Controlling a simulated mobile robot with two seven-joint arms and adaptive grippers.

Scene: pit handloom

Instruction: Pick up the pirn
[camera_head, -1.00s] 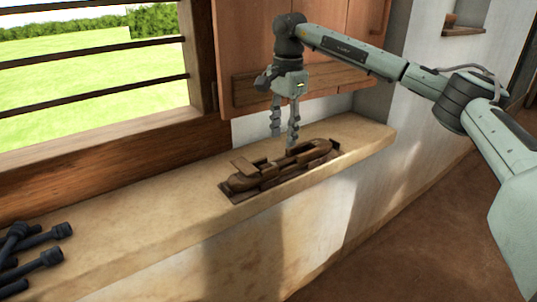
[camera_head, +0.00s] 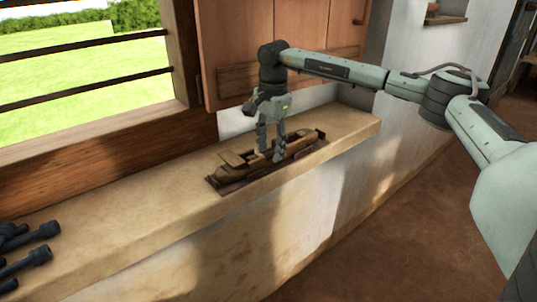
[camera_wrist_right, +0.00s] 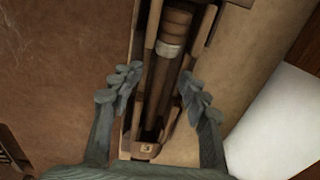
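A brown wooden boat-shaped shuttle (camera_head: 235,173) lies on a stone ledge. In the right wrist view, a slim brown rod, which looks like the pirn (camera_wrist_right: 161,82), lies lengthwise in the shuttle's open slot, with a pale band and a thicker ridged end at the top. My right gripper (camera_head: 270,154) points down at the middle of the shuttle. In the right wrist view, my right gripper (camera_wrist_right: 160,86) is open, one finger to each side of the rod. I cannot tell whether the fingers touch anything. My left gripper is not in view.
The stone ledge (camera_head: 130,215) runs under a barred window and a wooden shutter (camera_head: 235,45). Several dark rods with knobbed ends (camera_head: 30,258) lie at its left end. The ledge between them and the shuttle is clear.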

